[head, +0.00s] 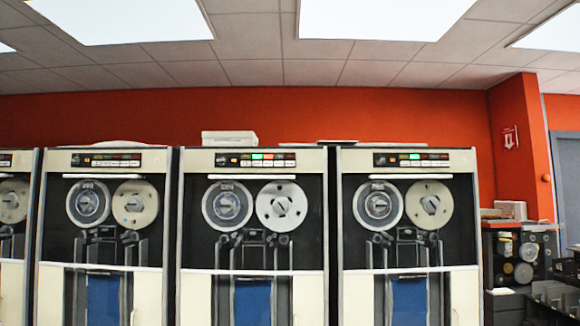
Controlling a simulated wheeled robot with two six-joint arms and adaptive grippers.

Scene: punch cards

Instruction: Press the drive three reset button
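Several cream tape drive cabinets stand in a row across the head view, each with two reels and a black panel of small lights or buttons at the top. The panels show on the cut-off far-left drive (5,160), the left drive (104,160), the middle drive (256,159) and the right drive (411,159). Green lights glow on the middle and right panels, and a red one shows on the middle panel. The labels are too small to read, so I cannot tell which drive is three or which button is reset. Neither gripper is in view.
A white box (229,138) sits on top of the middle drive. A dark machine with more reels (519,257) stands at the right, with a beige item (510,209) on it. An orange wall (400,115) is behind. The floor is out of view.

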